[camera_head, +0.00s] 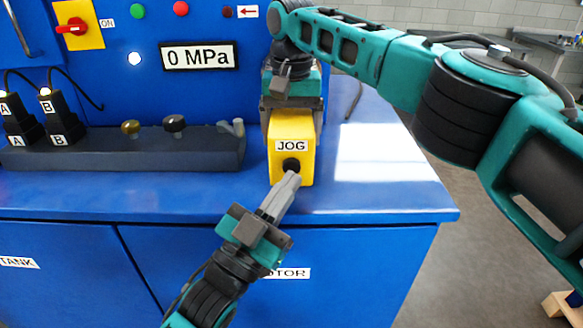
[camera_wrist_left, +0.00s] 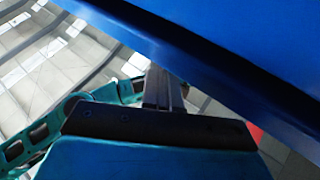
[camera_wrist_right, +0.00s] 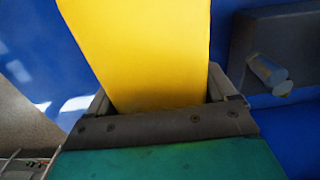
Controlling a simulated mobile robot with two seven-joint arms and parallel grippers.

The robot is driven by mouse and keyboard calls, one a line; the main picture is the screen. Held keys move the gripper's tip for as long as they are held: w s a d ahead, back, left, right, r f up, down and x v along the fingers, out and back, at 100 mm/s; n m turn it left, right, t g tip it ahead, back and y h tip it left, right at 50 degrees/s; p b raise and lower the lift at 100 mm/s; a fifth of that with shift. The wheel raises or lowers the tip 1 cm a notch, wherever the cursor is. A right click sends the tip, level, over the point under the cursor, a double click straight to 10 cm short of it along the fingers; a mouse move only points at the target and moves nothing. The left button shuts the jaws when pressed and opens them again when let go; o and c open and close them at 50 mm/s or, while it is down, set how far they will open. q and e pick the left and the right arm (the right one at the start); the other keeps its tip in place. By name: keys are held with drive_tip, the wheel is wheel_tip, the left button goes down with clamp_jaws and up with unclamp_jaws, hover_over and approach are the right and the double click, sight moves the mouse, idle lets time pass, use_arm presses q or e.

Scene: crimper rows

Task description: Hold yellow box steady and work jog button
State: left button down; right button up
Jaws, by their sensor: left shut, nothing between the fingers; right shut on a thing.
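The yellow box (camera_head: 306,160) with a JOG label stands near the front edge of the blue bench top. The black round jog button (camera_head: 291,164) is on its front face. My right gripper (camera_head: 291,118) reaches down behind the box and is shut on it. In the right wrist view the yellow box (camera_wrist_right: 150,50) fills the space between the fingers. My left gripper (camera_head: 291,180) is shut and empty, its fingertips at the lower edge of the button; I cannot tell whether they touch it. In the left wrist view the closed fingers (camera_wrist_left: 160,90) show beneath the bench edge.
A dark manifold block (camera_head: 190,152) with knobs and a lever lies left of the box. Behind it, a blue panel carries a 0 MPa display (camera_head: 199,56) and a red switch (camera_head: 76,26). The bench top (camera_head: 385,185) is clear to the right.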

idle(0.4)
use_arm(q)
drive_tip(key=shift+w, duration=0.35)
